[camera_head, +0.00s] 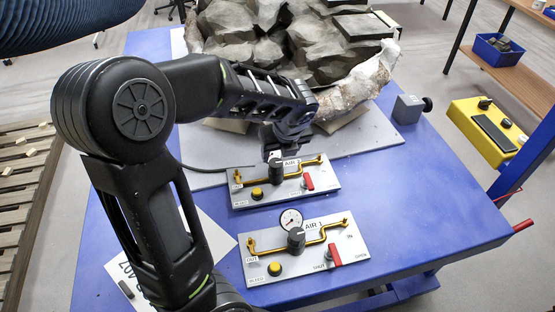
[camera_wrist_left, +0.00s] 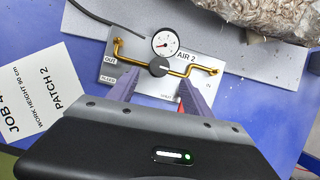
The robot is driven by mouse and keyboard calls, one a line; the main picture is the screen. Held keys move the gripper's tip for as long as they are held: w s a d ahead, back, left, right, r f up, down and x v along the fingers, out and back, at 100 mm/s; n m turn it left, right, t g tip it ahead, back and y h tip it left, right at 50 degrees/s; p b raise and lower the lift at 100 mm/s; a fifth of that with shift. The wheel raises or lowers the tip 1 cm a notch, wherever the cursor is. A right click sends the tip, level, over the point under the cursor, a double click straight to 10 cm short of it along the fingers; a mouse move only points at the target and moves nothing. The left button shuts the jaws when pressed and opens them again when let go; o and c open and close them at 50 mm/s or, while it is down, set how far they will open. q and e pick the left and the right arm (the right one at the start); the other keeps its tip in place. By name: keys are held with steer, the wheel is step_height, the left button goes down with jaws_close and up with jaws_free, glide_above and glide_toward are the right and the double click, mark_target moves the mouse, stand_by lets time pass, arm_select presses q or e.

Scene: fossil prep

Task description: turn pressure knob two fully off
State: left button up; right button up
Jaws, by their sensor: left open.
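The AIR 2 panel (camera_head: 240,202) is a light plate with a brass pipe, a red lever (camera_head: 308,183) and a yellow bleed button (camera_head: 257,193). Its black pressure knob (camera_wrist_left: 159,67) sits on the pipe below a round white gauge (camera_wrist_left: 165,43) in the left wrist view. The gauge is hidden by my arm in the head view. My left gripper (camera_head: 278,153) is over this panel, pointing down. In the left wrist view its open fingers (camera_wrist_left: 159,82) lie on either side of the knob's line, with nothing between them that I can see held. My right gripper is out of view.
The AIR 1 panel (camera_head: 350,262), with its own knob (camera_head: 296,240) and gauge, stands in front on the blue table (camera_head: 440,225). A large rock block (camera_head: 350,95) lies behind on a grey board. A paper sheet (camera_wrist_left: 35,90) lies left of the panel.

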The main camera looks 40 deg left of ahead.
mark_target(276, 163)
arm_select(q)
steer(key=shift+p+x, duration=0.4)
steer(key=shift+x, duration=3.2)
steer(key=shift+c, duration=0.6)
jaws_close()
